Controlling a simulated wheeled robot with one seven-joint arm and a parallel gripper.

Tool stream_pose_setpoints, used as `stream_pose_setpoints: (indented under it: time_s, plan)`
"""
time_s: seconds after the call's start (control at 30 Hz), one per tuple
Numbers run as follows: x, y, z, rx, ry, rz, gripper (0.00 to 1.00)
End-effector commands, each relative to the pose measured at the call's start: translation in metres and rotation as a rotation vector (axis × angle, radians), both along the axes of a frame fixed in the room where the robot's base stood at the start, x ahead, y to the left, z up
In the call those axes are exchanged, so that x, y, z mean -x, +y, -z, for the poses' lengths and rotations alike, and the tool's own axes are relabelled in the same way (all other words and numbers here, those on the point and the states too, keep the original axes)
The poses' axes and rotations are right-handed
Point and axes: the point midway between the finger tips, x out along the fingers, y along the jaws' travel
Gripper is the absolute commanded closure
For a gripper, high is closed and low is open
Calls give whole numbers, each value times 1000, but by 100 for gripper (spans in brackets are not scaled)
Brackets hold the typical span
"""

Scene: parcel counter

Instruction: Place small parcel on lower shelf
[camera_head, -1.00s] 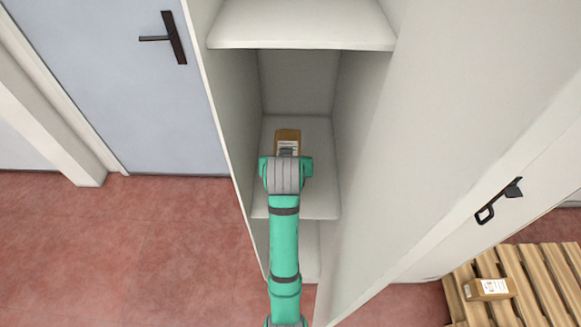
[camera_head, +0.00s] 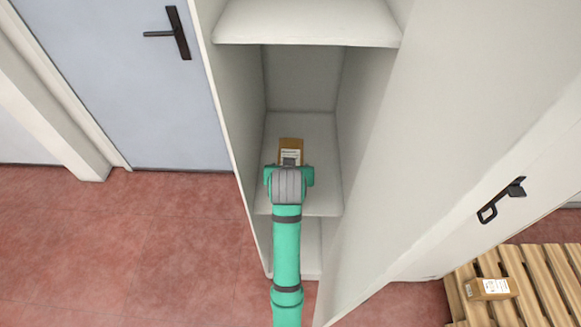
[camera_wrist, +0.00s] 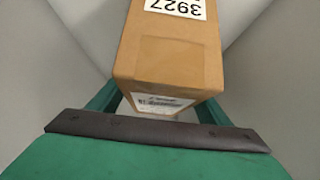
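The small parcel (camera_head: 291,148) is a brown cardboard box with a white label. In the head view it appears inside the open cabinet, over the middle board (camera_head: 320,190); whether it touches the board cannot be told. My gripper (camera_head: 289,166) reaches in from the front, its fingers largely hidden behind my wrist. In the wrist view the parcel (camera_wrist: 172,60) sits between the two green fingers of my gripper (camera_wrist: 160,108), which lie against its sides. A label reading 3927 shows on its top side.
A higher shelf (camera_head: 305,25) is above, and a bottom compartment (camera_head: 311,250) opens below. The cabinet's side walls flank my arm closely. An open door panel (camera_head: 400,170) stands to the right. A pallet (camera_head: 535,290) with another parcel (camera_head: 490,289) lies at lower right.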

Motion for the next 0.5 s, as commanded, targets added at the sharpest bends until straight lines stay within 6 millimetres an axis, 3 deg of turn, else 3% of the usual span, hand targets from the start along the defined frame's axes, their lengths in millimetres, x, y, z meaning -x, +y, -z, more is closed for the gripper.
stream_pose_setpoints:
  time_s: [0.33, 0.5]
  plan:
    - [0, 0, -2, 0, -1, 0, 20]
    - [9, 0, -13, 0, -3, 0, 20]
